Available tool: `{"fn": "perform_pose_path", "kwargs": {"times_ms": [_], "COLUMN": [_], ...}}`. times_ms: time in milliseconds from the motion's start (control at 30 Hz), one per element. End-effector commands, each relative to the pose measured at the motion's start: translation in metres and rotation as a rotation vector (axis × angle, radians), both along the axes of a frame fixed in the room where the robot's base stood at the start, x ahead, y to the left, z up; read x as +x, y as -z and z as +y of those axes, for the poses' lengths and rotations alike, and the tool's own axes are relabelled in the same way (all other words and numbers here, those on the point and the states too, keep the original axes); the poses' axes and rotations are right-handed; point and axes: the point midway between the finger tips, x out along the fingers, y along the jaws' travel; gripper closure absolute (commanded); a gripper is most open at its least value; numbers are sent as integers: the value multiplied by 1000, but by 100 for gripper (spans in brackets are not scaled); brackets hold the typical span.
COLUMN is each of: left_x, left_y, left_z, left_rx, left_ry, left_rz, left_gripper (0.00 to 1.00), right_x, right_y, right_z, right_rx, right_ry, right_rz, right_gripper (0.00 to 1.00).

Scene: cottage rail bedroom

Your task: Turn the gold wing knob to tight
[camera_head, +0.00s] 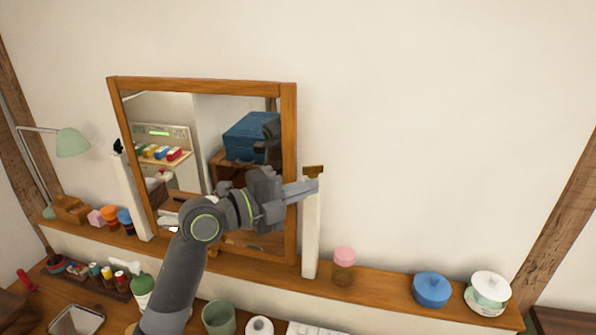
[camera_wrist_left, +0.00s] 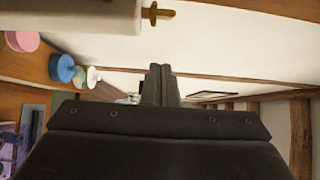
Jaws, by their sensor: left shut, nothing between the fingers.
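The gold wing knob (camera_head: 314,170) shows at the top of the white post (camera_head: 311,235) on the right side of the wood-framed mirror (camera_head: 289,150). In the left wrist view the knob (camera_wrist_left: 157,13) is at the top edge, at the end of the white post (camera_wrist_left: 70,16). My left gripper (camera_head: 313,186) is shut and empty. In the head view its tips overlap the post just below the knob. In the wrist view the closed fingertips (camera_wrist_left: 160,70) are apart from the knob. My right gripper is not in view.
A dark knob (camera_head: 118,146) tops the left post. The wooden shelf (camera_head: 385,284) holds a pink-lidded jar (camera_head: 344,265), a blue lidded pot (camera_head: 431,289) and a white-lidded pot (camera_head: 488,292). A green lamp (camera_head: 72,142) stands at left. The wall right of the post is clear.

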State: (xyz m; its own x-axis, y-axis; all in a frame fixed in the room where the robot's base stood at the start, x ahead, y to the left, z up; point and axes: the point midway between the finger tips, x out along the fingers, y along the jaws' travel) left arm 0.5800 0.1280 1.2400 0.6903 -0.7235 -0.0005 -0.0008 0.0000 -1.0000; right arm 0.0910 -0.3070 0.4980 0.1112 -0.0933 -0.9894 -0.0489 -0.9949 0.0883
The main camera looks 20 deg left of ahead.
Motion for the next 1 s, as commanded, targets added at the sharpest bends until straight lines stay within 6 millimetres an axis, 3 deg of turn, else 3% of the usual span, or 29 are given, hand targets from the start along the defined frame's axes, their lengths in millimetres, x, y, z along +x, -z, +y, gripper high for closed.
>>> {"fn": "perform_pose_path", "kwargs": {"times_ms": [100,333,800,1000], "left_x": [15,32,35,37], "left_y": [-3,-1,0,3], "left_z": [9,19,21,22], "left_rx": [3,1,0,1], "left_ry": [-3,-2,-1,0], "left_rz": [3,1,0,-3], "left_gripper": [100,100,100,100], "right_x": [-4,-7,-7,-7], "right_y": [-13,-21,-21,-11], "right_z": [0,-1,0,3], "right_rx": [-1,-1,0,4], "right_ry": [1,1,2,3], "right_rz": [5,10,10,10], "right_gripper": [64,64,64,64]}}
